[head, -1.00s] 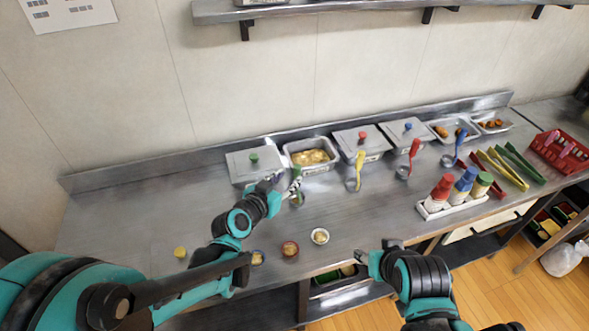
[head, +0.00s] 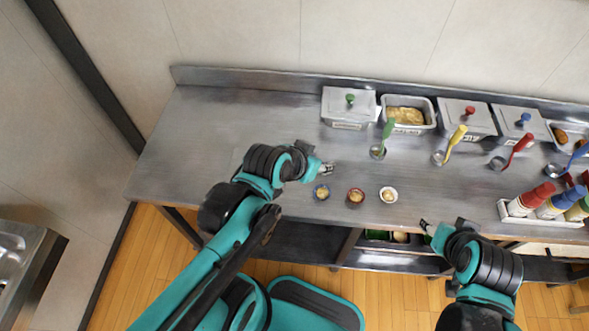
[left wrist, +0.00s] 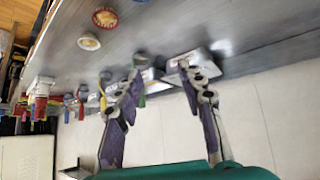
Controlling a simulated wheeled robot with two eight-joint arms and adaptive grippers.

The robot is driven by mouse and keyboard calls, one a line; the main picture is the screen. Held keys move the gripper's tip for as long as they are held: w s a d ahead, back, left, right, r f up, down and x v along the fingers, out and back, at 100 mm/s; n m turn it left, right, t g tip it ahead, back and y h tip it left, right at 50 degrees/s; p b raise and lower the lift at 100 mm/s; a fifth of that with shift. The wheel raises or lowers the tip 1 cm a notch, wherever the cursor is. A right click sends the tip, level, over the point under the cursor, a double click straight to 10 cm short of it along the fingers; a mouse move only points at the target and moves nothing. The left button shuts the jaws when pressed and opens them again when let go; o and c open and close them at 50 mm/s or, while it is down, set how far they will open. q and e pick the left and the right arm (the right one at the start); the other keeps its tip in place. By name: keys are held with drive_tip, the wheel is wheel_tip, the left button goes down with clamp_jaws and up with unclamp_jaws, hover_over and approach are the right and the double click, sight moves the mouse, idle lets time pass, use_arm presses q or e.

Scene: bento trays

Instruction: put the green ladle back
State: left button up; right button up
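The green ladle (head: 388,133) stands on the steel counter in the head view, handle up and leaning right, in front of the gap between the green-knobbed lidded bin (head: 345,112) and the open bin of yellow food (head: 408,129). My left gripper (head: 326,168) is left and nearer than the ladle, apart from it. In the left wrist view its fingers (left wrist: 160,73) are spread with nothing held; a green piece, likely the ladle handle (left wrist: 141,97), shows beyond one finger. My right gripper (head: 427,227) is at the counter's front edge, too small to read.
Three small cups, blue (head: 321,192), red (head: 356,196) and white (head: 388,195), stand near the front edge. Yellow (head: 455,138) and red ladles (head: 517,149) stand to the right, before lidded bins. A bottle rack (head: 540,219) is front right. The counter's left is clear.

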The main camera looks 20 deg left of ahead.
use_arm(q)
drive_tip(key=s+a+n+g+y, duration=0.1)
drive_tip(key=s+a+y, duration=0.1)
drive_tip(key=s+a, duration=0.2)
drive_tip(key=shift+s+a+f+n, duration=0.2)
drive_tip(key=shift+s+n, duration=0.2)
drive_tip(key=shift+s, duration=0.2)
drive_tip(key=shift+d, duration=0.1)
idle(0.6)
